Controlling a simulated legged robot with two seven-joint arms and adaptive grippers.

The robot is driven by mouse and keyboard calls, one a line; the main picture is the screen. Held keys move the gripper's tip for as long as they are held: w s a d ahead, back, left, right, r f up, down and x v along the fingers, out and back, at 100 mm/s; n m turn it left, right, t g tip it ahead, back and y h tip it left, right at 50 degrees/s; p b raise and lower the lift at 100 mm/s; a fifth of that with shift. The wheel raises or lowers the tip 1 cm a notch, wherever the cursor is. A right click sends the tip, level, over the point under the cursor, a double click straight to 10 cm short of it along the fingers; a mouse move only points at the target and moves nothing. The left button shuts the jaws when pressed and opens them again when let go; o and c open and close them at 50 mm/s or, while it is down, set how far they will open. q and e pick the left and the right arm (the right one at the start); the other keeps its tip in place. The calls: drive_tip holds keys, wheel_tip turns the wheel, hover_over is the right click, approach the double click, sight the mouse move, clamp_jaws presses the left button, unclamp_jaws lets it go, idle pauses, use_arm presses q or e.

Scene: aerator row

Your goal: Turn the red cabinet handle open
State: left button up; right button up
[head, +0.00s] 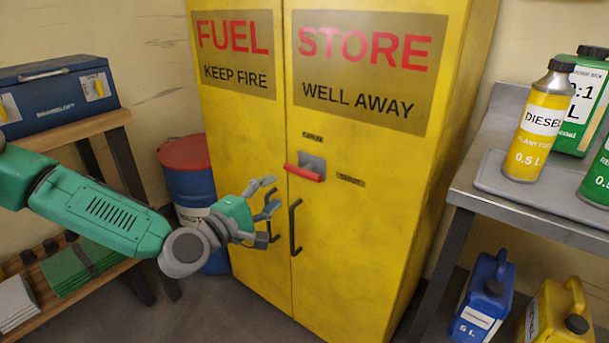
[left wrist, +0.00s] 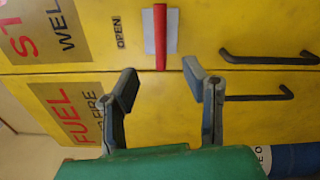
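The yellow cabinet (head: 345,230) has two doors with a red handle (head: 304,173) on a grey plate (head: 314,161), near the door seam. The red handle lies about level, across the door. In the left wrist view the handle (left wrist: 160,38) stands upright in the turned picture, beyond the fingers. A label reading OPEN (left wrist: 119,32) is beside it; in the head view it is above the handle. My left gripper (head: 272,210) is open and empty, in front of the doors, lower left of the handle and apart from it. My right gripper is not in view.
Two black door pulls (head: 295,228) flank the seam below the handle. A blue drum with a red lid (head: 185,152) stands left of the cabinet. On the right, a metal bench (head: 530,220) bears a diesel bottle (head: 540,125) and green containers; blue and yellow jugs (head: 485,298) stand below.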

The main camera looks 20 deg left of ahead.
sight(304, 171)
use_arm(q)
drive_tip(key=b+x, duration=0.2)
drive_tip(key=x, duration=1)
drive_tip(key=shift+f, duration=0.15)
clamp_jaws()
